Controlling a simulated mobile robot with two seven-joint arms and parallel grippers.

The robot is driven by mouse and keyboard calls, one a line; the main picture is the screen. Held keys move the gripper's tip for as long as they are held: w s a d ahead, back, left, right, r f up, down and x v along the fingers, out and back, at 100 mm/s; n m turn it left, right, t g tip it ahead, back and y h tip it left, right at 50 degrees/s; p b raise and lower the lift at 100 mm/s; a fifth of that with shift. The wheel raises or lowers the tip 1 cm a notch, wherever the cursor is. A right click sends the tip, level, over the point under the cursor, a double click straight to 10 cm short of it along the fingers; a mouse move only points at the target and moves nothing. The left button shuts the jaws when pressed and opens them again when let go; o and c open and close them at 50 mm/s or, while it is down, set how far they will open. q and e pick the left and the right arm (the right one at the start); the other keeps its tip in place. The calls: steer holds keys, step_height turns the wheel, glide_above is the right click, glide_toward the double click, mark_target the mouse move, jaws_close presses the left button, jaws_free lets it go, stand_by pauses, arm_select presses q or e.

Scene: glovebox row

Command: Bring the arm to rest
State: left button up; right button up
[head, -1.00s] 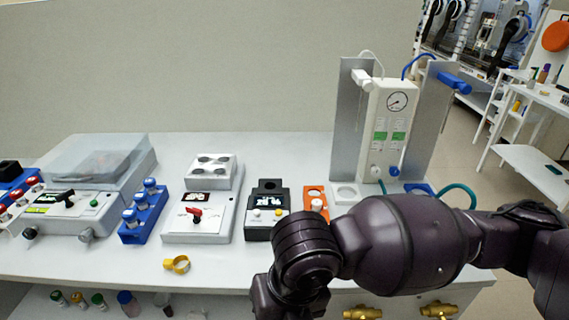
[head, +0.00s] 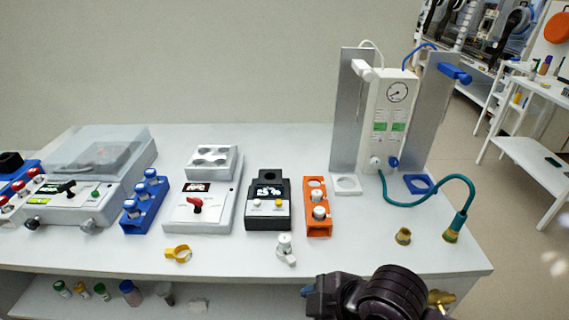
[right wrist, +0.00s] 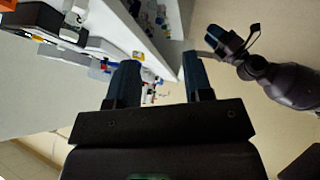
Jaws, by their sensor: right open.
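My right arm shows at the bottom of the head view, in front of the bench (head: 240,262). A bluish fingertip of my right gripper (head: 309,290) shows just below the bench's front edge. In the right wrist view the right gripper (right wrist: 160,62) has its two dark fingers apart, with nothing between them. A second dark arm, which looks like my left, enters that view from the right, with its gripper (right wrist: 226,42) near the bench edge. Whether its jaws are open is unclear. The left arm is not in the head view.
On the bench stand a pump stand (head: 388,115) with a teal hose (head: 440,183), an orange rack (head: 318,222), a black device (head: 267,200) and a blue rack (head: 146,203). A small white-grey piece (head: 286,250) and a yellow ring (head: 179,253) lie near the front edge. Floor is free at right.

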steer(key=s+d+f+m+h, duration=0.2)
steer(key=s+d+f+m, duration=0.2)
steer(key=d+m, duration=0.3)
steer(key=s+d+f+m+h, duration=0.3)
steer(key=s+d+m, duration=0.15)
steer(key=d, duration=0.45)
steer(key=s+d+f+m+h, duration=0.2)
steer(key=s+d+f+m, duration=0.15)
steer(key=d+m, duration=0.35)
steer(key=w+f+n+t, duration=0.1)
steer(key=w+f+t, duration=0.6)
steer(key=f, duration=0.3)
steer(key=shift+f, duration=0.15)
steer(key=shift+w+n, duration=0.15)
steer(key=shift+n, duration=0.1)
